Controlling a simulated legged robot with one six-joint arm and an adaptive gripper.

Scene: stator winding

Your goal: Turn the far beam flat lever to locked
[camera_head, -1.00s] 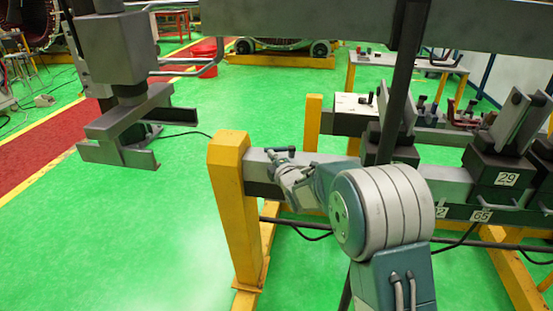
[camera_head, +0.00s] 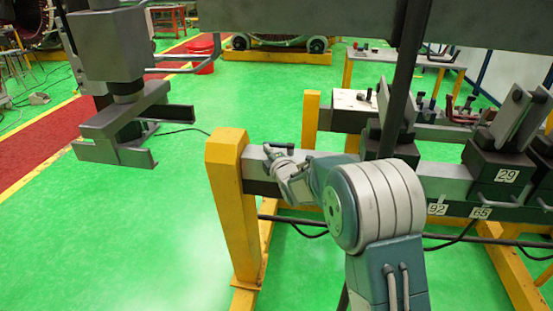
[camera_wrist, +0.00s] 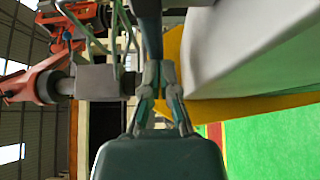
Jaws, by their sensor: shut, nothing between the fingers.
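My gripper (camera_head: 277,160) is at the left end of a grey beam (camera_head: 254,163) on a yellow post, the nearer of two beams in the head view. In the wrist view, the fingers of my gripper (camera_wrist: 157,68) are together, with nothing held between them. A dark flat bar that looks like a lever (camera_head: 279,148) lies right by the fingertips above the beam. A dark bar (camera_wrist: 148,22) also runs past the fingertips in the wrist view; contact cannot be told. My gripper and wrist partly hide the spot. Whether the lever is locked cannot be told.
A second beam (camera_head: 345,121) with a yellow post (camera_head: 311,118) stands behind. Dark blocks (camera_head: 494,165) with tilted plates and number labels sit to the right. A grey fixture (camera_head: 113,120) hangs at left.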

